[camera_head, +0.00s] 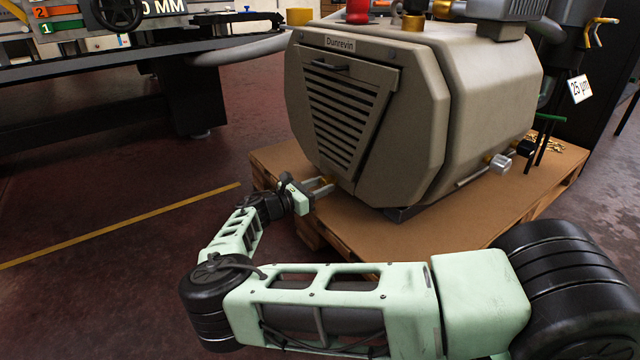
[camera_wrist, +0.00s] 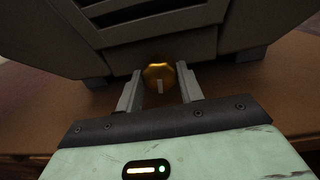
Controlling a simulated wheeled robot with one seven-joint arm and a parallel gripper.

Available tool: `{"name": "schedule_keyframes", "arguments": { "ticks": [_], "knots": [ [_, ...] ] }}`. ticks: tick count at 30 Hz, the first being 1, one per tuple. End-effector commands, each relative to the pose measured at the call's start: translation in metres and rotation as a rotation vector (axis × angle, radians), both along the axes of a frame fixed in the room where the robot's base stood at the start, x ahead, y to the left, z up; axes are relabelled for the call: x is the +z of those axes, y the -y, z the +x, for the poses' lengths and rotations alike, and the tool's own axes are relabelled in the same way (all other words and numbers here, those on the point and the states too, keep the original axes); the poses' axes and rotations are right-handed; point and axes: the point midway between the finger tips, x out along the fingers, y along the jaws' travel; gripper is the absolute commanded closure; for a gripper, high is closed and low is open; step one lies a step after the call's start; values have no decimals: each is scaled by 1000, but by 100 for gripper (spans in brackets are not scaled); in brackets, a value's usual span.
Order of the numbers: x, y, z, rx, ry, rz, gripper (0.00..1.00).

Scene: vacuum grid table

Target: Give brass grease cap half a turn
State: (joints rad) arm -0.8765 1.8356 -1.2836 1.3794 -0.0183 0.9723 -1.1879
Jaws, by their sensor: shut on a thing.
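The brass grease cap (camera_wrist: 158,70) is a round golden knob with a pale upright mark on its face. It sits low on the front of the beige Dunrevin machine (camera_head: 465,95), below the louvred panel. My gripper (camera_wrist: 160,84) is shut on the cap, one grey finger on each side of it in the wrist view.
The machine stands on a brown board on a wooden pallet (camera_head: 450,232). A valve with a brass fitting (camera_head: 500,163) sticks out at its lower right. A dark table (camera_head: 110,75) with a handwheel stands at the back left. The floor at left is clear, with a yellow line (camera_head: 120,226).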

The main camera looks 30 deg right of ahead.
Motion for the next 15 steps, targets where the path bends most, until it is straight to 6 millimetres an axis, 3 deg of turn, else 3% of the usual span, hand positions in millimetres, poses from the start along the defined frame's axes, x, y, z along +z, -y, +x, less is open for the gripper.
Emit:
{"name": "schedule_keyframes", "arguments": {
  "ticks": [15],
  "knots": [
    [1,-1,0,1,468,19,86]
  ]
}}
